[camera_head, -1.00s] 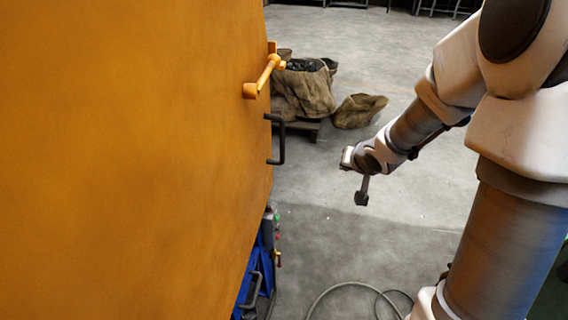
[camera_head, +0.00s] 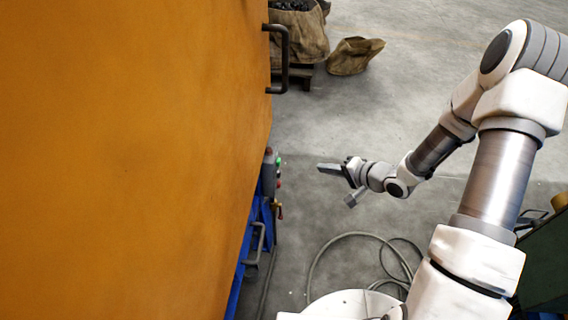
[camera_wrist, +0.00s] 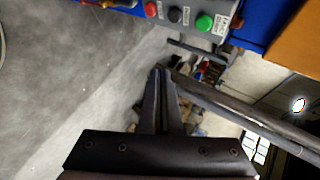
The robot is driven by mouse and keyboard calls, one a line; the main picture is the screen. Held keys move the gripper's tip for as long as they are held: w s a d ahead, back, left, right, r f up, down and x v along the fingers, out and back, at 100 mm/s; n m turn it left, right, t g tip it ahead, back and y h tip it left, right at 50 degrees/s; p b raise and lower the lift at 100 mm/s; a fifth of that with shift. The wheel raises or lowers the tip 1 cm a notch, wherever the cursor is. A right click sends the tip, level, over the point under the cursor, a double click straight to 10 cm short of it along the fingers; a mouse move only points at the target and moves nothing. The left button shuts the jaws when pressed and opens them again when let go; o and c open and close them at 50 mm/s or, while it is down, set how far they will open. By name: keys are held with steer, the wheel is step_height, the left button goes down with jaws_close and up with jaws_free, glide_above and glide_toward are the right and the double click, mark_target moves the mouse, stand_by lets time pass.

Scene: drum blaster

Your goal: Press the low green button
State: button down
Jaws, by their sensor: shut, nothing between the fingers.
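A grey control box (camera_head: 269,172) is mounted low at the side of the machine, with a small green button (camera_head: 279,161) on its face. In the wrist view, the box (camera_wrist: 222,8) is at the top edge, upside down or tilted, with a round green button (camera_wrist: 204,22), a black button (camera_wrist: 175,14) and a red button (camera_wrist: 151,9) in a row. My gripper (camera_head: 321,167) is at about the box's height in the head view, pointing left towards it, with a gap between. In the wrist view, my gripper's fingers (camera_wrist: 160,74) are together and empty, below the buttons.
The large orange machine body (camera_head: 130,150) fills the left. A black handle (camera_head: 284,60) sticks out from its edge, and a blue frame (camera_head: 241,278) with another handle (camera_head: 258,243) is below. A hose (camera_head: 330,243) lies on the floor. Sacks (camera_head: 352,56) lie behind; the floor between is clear.

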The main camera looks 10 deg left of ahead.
mark_target(279, 162)
stand_by(0.3)
steer(key=a+b, duration=0.4)
steer(key=a, duration=0.4)
steer(key=shift+w+a+b, duration=0.15)
steer(key=shift+a+b, duration=0.15)
steer(key=shift+a, duration=0.1)
steer(key=shift+a, duration=0.15)
stand_by(1.7)
steer(key=shift+a, duration=0.25)
steer(key=shift+a, duration=0.5)
stand_by(0.8)
steer(key=shift+p, duration=0.3)
steer(key=shift+d+p, duration=0.55)
steer(key=shift+d, duration=0.35)
